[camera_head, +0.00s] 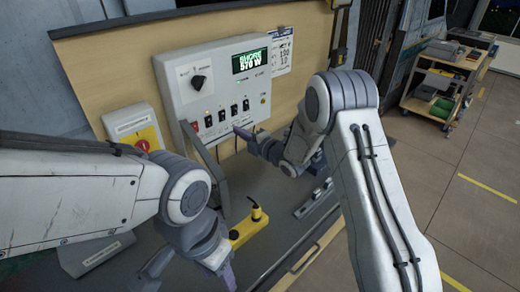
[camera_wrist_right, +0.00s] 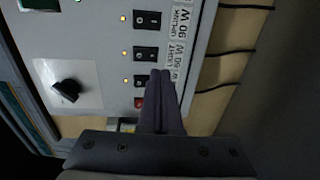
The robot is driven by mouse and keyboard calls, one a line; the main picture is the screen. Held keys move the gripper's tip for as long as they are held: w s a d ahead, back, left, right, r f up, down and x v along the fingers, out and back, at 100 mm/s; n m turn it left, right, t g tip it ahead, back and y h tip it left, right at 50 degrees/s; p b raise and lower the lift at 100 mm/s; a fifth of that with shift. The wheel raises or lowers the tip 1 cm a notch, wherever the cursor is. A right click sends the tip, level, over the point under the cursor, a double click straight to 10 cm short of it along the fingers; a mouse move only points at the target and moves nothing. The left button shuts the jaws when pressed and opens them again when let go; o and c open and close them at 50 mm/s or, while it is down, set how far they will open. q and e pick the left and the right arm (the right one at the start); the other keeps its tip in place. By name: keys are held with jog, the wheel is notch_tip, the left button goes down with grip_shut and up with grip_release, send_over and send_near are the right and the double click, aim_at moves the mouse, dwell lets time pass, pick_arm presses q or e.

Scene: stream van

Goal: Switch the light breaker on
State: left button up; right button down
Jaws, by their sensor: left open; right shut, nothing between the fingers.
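A grey power panel (camera_head: 215,85) on the wooden board carries a row of black rocker breakers (camera_head: 221,115) with a red one at its left end. In the right wrist view, a breaker (camera_wrist_right: 145,53) stands beside a label that seems to read LIGHT; amber lamps glow by the visible breakers. Its rocker position is too small to tell. My right gripper (camera_head: 240,132) is shut and empty, its tips just below the row; in the wrist view its fingers (camera_wrist_right: 160,75) overlap the label strip beside the breakers. Contact cannot be told. My left gripper (camera_head: 190,275) is open and empty, low over the bench.
The panel also has a green-lit display (camera_head: 250,61) and a black rotary knob (camera_head: 198,82). A yellow-and-red switch box (camera_head: 134,129) is at the left. A yellow tool (camera_head: 249,226) lies on the grey bench between my arms. A loaded cart (camera_head: 440,82) stands farther right.

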jog(key=f+b+v, duration=0.1)
jog(key=b+v, duration=0.1)
jog(key=v, duration=0.5)
jog(key=shift+s+d+f, duration=0.25)
jog(key=shift+s, duration=0.05)
jog(key=s+m+g+h, duration=0.4)
jog(key=s+m, duration=0.5)
jog(key=s, duration=1)
jog(key=s+m+g+h, duration=0.5)
jog(key=s+m+g, duration=0.4)
jog(key=s, duration=1.1)
jog(key=shift+s+a+r+g+h, duration=0.25)
jog(key=shift+a+r+g+h, duration=0.05)
jog(key=shift+a+r, duration=0.15)
